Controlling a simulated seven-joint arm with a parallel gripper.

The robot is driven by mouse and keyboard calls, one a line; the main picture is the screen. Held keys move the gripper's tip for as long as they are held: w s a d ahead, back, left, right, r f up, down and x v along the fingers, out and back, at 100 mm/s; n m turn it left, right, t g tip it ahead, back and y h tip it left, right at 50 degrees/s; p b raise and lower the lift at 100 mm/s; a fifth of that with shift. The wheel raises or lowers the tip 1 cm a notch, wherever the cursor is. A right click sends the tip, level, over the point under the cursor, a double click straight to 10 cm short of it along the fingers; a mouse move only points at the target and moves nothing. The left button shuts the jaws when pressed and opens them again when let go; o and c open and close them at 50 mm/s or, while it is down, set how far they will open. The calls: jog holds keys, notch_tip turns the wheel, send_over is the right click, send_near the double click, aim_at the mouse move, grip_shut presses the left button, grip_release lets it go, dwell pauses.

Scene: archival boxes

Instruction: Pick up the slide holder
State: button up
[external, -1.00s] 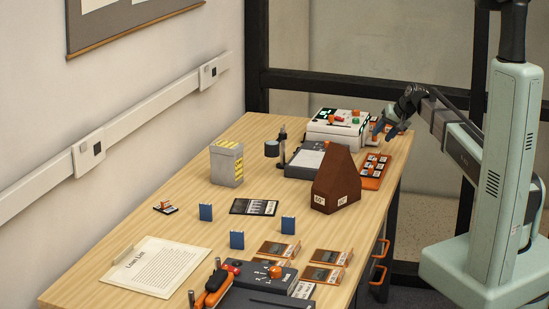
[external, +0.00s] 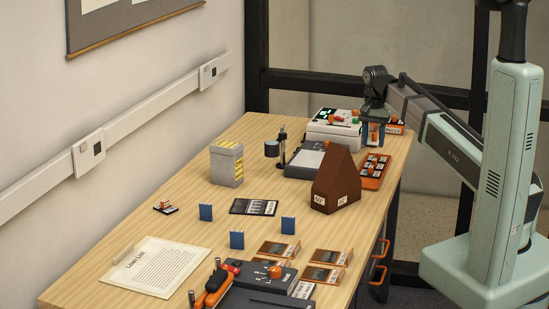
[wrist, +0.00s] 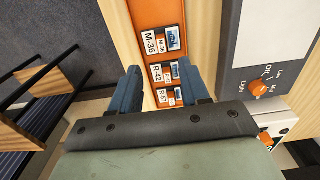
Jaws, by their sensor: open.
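In the external view an orange piece (external: 396,129) shows beside the white machine, partly hidden by my gripper. My gripper (external: 373,142) points down there with its blue fingers apart. In the wrist view my gripper (wrist: 163,73) is open, one finger on each side of the holder; I cannot tell whether they touch it.
The white machine (external: 328,135) stands close to the left of my gripper. A brown house-shaped box (external: 336,188) stands in front of the second tray. The table's right edge is close by. Several blue pieces and orange-edged cards lie nearer the camera.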

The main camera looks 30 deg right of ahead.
aim_at(367, 166)
jog(key=shift+w+f, duration=0.15)
jog(key=shift+f, duration=4.55)
grip_shut()
